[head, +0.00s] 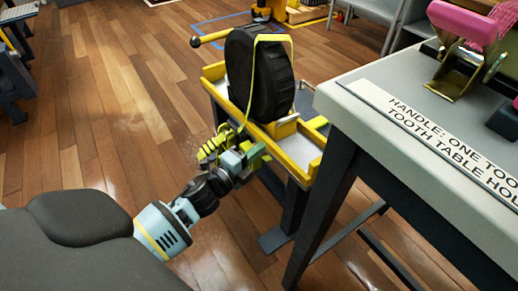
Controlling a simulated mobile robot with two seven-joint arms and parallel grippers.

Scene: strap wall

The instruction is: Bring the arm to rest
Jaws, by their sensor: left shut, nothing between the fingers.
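My left arm reaches in from the lower left, and my left gripper (243,158) is beside the near side of a yellow stand (296,165). The gripper is small in the picture; it looks shut with nothing held. A black tire (262,80) stands upright on the stand. A yellow-green strap (270,38) passes over the tire and hangs down its left side towards the gripper. Yellow-green parts (210,149) show just left of the gripper; I cannot tell whether they touch it. My right gripper is not in view.
A grey-topped table (350,100) with a printed label (430,130) stands close on the right. A pink-and-gold item (465,45) is on it. A yellow bar with a ball end (210,38) sticks out left of the tire. The wooden floor (110,130) at left is mostly clear.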

